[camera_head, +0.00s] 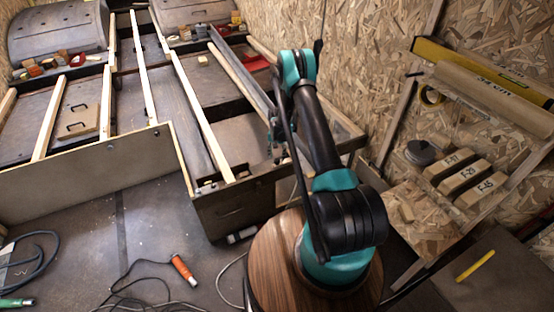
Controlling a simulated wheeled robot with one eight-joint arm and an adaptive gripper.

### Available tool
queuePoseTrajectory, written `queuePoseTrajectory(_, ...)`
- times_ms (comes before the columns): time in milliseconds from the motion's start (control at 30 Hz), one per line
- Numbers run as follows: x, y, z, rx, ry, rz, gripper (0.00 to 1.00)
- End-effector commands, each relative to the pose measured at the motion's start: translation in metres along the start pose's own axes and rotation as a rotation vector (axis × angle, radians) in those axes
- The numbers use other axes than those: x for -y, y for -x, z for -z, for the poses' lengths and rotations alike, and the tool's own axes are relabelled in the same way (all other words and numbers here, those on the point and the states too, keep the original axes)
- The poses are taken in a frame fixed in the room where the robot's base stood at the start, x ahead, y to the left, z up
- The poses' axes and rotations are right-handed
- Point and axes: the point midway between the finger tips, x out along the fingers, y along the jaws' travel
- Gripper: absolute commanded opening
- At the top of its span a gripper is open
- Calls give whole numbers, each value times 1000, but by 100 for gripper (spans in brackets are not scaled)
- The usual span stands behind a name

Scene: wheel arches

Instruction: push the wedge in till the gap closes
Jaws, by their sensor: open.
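My gripper (277,152) points down over the right side of the wooden floor frame (198,108), near its front end. It is small and partly hidden by my arm; nothing shows clearly between its fingers. I cannot make out for sure which piece is the wedge or where the gap is. A small light block (203,60) lies on a dark panel inside the frame. Small pieces (205,187) sit at the frame's front corner, too small to name. Whether my gripper touches the frame is not clear.
Two grey wheel arches (58,30) stand at the back, with small coloured blocks before them. Labelled wooden blocks (462,175) and a grey disc (420,152) lie on the right shelf. An orange-handled tool (184,270) and cables lie on the floor.

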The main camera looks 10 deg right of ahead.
Motion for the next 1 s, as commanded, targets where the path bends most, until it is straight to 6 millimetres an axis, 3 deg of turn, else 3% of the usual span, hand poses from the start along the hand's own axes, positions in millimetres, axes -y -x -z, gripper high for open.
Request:
queuePoseTrajectory(233,0,-24,0,0,0,0,49)
queuePoseTrajectory(600,0,-28,0,0,0,0,48)
queuePoseTrajectory(1000,0,-28,0,0,0,0,0)
